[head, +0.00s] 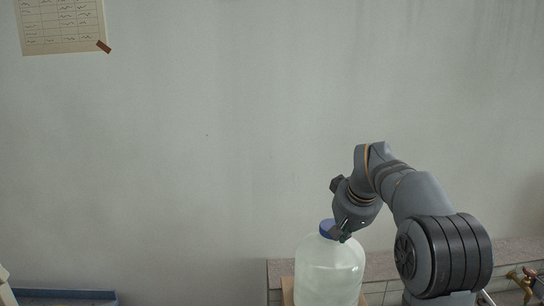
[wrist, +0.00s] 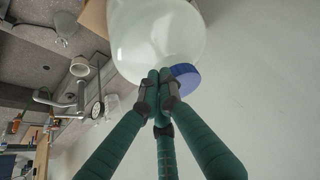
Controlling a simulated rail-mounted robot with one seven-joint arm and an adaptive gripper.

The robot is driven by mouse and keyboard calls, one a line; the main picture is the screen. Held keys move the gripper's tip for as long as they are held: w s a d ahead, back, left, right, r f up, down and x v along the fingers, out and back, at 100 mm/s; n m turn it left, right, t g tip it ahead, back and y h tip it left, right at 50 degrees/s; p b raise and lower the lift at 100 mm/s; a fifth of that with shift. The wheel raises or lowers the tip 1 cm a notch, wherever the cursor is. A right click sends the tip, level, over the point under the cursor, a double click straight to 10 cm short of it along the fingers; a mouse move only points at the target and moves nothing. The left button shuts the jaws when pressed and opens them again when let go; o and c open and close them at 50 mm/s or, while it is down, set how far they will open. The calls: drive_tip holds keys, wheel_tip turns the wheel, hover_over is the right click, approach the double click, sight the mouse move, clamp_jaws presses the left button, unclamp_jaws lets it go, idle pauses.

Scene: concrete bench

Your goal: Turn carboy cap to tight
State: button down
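The carboy (head: 330,270) is a large translucent pale bottle with a blue cap (head: 326,228) on its neck. It stands upright in the head view. In the wrist view the carboy (wrist: 158,40) fills the upper middle and the cap (wrist: 186,78) shows at its lower right. My gripper (head: 340,234) is at the right side of the cap in the head view. In the wrist view the dark green fingers of my gripper (wrist: 158,88) come together at their tips, beside and partly in front of the cap. The tips look shut with nothing between them. Whether they touch the cap cannot be told.
A tiled ledge (head: 400,262) runs behind the carboy, with a brass tap (head: 524,280) at the right. A paper chart (head: 60,25) hangs on the plain wall. The wrist view shows a gauge (wrist: 97,109) and pipework at the left. The space left of the carboy looks clear.

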drive_tip(key=shift+w, duration=0.35)
idle(0.4)
drive_tip(key=shift+s+a, duration=0.1)
drive_tip(key=shift+a, duration=0.3)
idle(0.4)
drive_tip(key=shift+s+f, duration=0.1)
drive_tip(key=shift+s, duration=0.15)
wheel_tip(320, 180, up, 6)
drive_tip(key=p, duration=0.5)
drive_tip(key=shift+d, duration=0.1)
